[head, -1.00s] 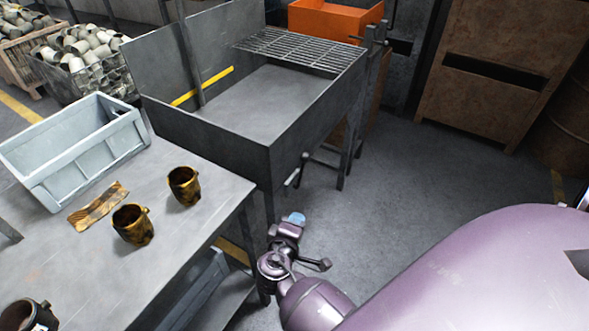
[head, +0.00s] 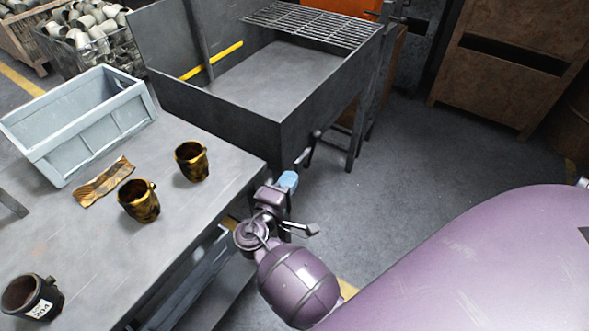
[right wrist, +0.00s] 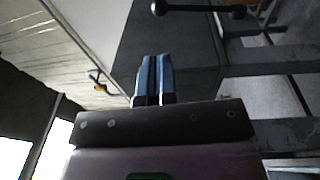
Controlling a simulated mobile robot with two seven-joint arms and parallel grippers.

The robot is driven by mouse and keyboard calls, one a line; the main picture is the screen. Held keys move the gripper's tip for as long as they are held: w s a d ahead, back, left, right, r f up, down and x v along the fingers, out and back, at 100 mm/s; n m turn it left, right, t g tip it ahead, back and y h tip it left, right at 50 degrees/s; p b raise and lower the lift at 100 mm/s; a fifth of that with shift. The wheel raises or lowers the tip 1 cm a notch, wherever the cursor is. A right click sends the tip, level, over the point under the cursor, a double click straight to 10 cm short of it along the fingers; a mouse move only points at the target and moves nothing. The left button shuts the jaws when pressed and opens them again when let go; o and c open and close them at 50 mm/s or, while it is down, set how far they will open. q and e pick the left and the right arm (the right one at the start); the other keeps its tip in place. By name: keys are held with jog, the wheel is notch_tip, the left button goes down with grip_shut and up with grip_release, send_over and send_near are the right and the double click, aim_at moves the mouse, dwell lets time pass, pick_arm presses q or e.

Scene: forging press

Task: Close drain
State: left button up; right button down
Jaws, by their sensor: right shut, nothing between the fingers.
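The dark metal tank (head: 225,118) stands beyond the work table, with a drain handle (head: 307,152) on the outside of its near right wall. The handle is a dark bar that slants down toward my right gripper (head: 288,181). In the right wrist view a dark bar with round ends (right wrist: 200,8) lies at the top, beyond the fingers. My right gripper's blue fingers (right wrist: 154,80) are together with nothing between them. The fingertips are just below the handle in the head view; I cannot tell whether they touch it. My left gripper is out of view.
The grey table (head: 85,245) at left holds a blue-grey crate (head: 95,135), several dark mugs (head: 140,201) and a brown wavy piece (head: 103,184). A wire grate (head: 312,25) covers the tank's far end. The floor (head: 400,165) right of the tank is clear.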

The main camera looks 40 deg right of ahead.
aim_at(316, 133)
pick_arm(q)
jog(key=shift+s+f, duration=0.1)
pick_arm(e)
jog(key=x, duration=1.2)
jog(key=shift+d, duration=0.3)
